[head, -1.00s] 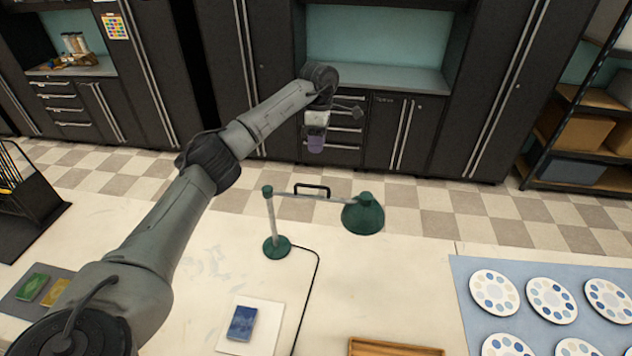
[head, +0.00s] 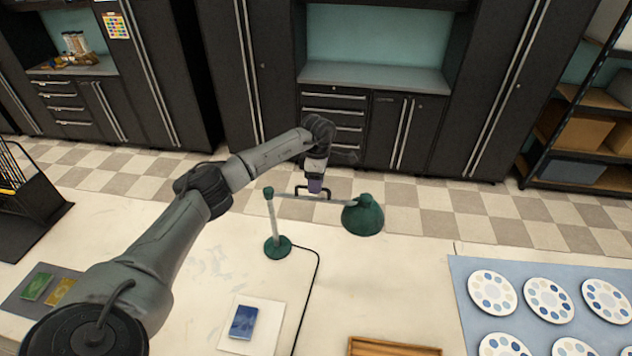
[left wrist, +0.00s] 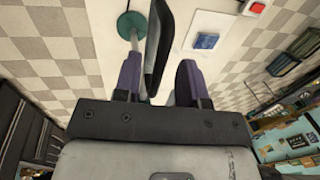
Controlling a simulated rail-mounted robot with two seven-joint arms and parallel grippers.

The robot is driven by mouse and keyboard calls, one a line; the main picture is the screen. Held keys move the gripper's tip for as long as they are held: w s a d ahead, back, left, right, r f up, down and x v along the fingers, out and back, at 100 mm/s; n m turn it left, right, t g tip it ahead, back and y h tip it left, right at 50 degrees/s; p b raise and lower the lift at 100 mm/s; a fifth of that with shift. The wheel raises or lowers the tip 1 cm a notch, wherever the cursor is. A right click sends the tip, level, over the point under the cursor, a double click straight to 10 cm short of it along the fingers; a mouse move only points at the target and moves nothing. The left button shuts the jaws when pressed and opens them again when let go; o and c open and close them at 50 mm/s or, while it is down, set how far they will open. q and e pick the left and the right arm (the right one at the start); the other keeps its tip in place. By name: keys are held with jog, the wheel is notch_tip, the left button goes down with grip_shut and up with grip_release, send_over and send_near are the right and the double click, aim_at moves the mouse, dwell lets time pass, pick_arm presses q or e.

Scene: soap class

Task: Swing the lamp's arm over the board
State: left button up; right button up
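The green lamp (head: 277,247) stands on the white table, its pale arm (head: 290,197) reaching right to a green shade (head: 363,215). A black handle (head: 299,190) rises from the arm. The white board (head: 263,340), with a blue block (head: 243,322) on it, lies in front of the lamp base; the board also shows in the left wrist view (left wrist: 222,28). The shade is behind and right of the board. My left gripper (head: 315,187) is at the handle, pointing down. In the left wrist view its purple fingers (left wrist: 158,80) are apart, with the dark handle (left wrist: 157,45) between them.
A black cord (head: 314,280) runs forward from the lamp. A wooden tray (head: 395,348) is at the front edge, a blue mat (head: 462,275) with round palettes at right. Green and yellow blocks lie at left on a grey mat (head: 22,300). Table between lamp and mat is clear.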

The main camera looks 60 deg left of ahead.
pick_arm(q)
grip_shut()
dwell(0.4)
